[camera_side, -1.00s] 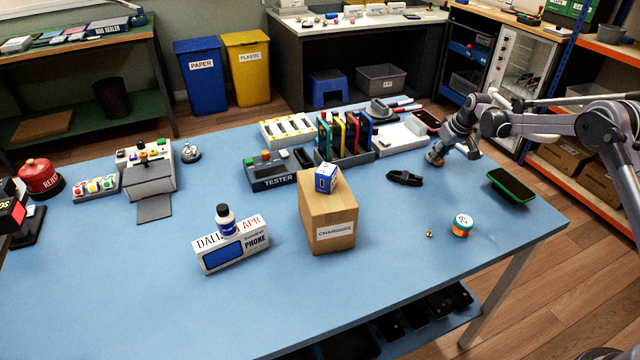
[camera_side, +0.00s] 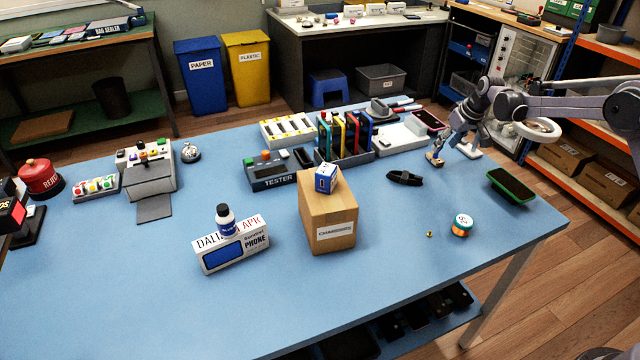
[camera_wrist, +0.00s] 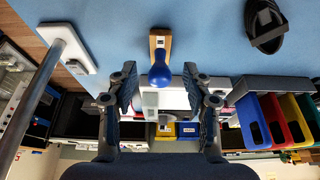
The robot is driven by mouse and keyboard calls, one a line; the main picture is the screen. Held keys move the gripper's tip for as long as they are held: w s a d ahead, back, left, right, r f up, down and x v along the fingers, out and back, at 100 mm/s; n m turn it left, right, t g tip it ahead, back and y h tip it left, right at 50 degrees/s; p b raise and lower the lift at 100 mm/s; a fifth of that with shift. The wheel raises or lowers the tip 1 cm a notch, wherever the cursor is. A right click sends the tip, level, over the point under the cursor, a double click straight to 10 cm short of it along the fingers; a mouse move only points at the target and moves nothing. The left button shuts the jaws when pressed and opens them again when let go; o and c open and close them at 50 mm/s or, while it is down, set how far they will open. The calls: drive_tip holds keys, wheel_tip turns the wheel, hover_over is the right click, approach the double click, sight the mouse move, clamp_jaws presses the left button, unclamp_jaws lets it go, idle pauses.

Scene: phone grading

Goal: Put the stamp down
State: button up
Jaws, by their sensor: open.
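The stamp, a wooden block with a round blue knob, stands on the blue table. It shows in the wrist view (camera_wrist: 160,62) and, small and partly hidden, in the side view (camera_side: 434,159). My gripper (camera_wrist: 160,78) is open, with one finger to either side of the knob in the wrist view and clear gaps between. In the side view my gripper (camera_side: 452,148) is right beside the stamp at the table's far right. Neither finger visibly touches the stamp.
A lamp's white base (camera_wrist: 68,46) and pole stand close to my gripper.

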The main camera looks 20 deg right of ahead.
drive_tip(key=s+a+r+t, duration=0.1)
drive_tip(key=s+a+r, duration=0.5)
drive_tip(key=s+r, duration=0.2)
drive_tip(key=s+a+r, duration=0.6)
drive_tip(key=s+r, duration=0.3)
drive_tip(key=s+a+f, duration=0.2)
drive_tip(key=s+a, duration=0.1)
drive_tip(key=s, duration=0.6)
drive_tip(key=s+a+f+t, duration=0.1)
drive_tip(key=s+a+f, duration=0.2)
drive_tip(key=s, duration=0.6)
drive_tip(key=shift+s+a+t, duration=0.3)
drive_tip(key=shift+s+a, duration=0.1)
drive_tip(key=shift+a, duration=0.1)
